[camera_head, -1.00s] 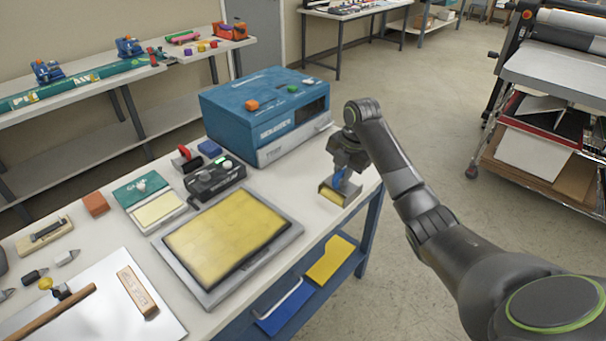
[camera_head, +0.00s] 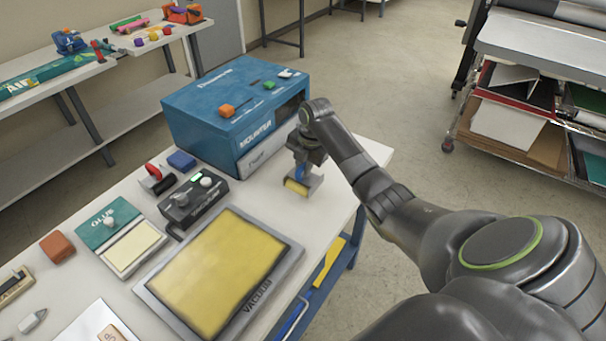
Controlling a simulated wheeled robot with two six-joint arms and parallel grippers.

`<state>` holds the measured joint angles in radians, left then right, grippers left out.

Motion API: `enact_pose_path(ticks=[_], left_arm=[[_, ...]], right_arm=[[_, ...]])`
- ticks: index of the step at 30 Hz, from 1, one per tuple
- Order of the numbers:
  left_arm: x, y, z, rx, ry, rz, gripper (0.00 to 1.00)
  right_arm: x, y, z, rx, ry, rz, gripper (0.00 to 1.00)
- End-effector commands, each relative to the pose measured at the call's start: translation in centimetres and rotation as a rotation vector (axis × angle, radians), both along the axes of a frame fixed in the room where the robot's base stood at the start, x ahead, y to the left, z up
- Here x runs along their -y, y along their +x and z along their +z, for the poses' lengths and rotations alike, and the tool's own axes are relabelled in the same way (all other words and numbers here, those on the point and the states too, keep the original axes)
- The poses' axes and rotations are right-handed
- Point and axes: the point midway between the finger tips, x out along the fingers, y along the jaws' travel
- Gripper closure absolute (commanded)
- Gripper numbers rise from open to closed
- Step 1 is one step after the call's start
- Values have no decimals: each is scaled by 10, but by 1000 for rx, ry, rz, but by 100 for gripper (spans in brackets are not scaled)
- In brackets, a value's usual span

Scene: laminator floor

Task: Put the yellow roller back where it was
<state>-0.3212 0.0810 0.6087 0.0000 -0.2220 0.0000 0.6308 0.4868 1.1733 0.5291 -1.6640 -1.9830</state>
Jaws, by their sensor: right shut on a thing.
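The yellow roller (camera_head: 296,187) is at the lower end of my right gripper (camera_head: 301,176), near the right edge of the table. The gripper is shut on it, around a blue part that looks like its handle. The roller is at or just above the white tabletop; I cannot tell if it touches. My left gripper is not in view.
A black device (camera_head: 193,199), a glue pad (camera_head: 130,248), an orange block (camera_head: 57,246) and a red-handled tool (camera_head: 160,178) stand left of the vacuum plate. White tabletop (camera_head: 352,160) is free around the roller. A rack (camera_head: 520,140) stands at right across open floor.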

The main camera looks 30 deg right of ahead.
Motion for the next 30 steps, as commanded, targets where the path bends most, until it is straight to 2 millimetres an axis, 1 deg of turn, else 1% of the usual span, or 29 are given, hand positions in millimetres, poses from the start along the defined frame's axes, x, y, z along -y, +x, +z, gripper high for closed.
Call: enact_pose_path(ticks=[2, 6, 9, 13, 20, 21, 24, 25, 30], left_arm=[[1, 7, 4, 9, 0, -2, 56], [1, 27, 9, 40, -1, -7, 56], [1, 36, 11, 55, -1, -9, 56], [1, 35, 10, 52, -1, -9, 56], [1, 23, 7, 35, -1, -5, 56], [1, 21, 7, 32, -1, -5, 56], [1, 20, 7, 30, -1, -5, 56], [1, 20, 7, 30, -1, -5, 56], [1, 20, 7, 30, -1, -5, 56]], right_arm=[[-1, -1, -10, -4, 2, 0, 100], [0, -1, -29, -4, 1, -1, 100], [0, -1, -36, -2, 0, 0, 100], [0, 0, -37, 0, -1, 0, 100], [0, 0, -41, 0, 0, 0, 100], [0, -1, -40, -1, 0, 0, 79], [0, -1, -40, -1, 0, 0, 66], [0, -1, -40, -1, 0, 0, 62], [0, -1, -40, -1, 0, 0, 62]])
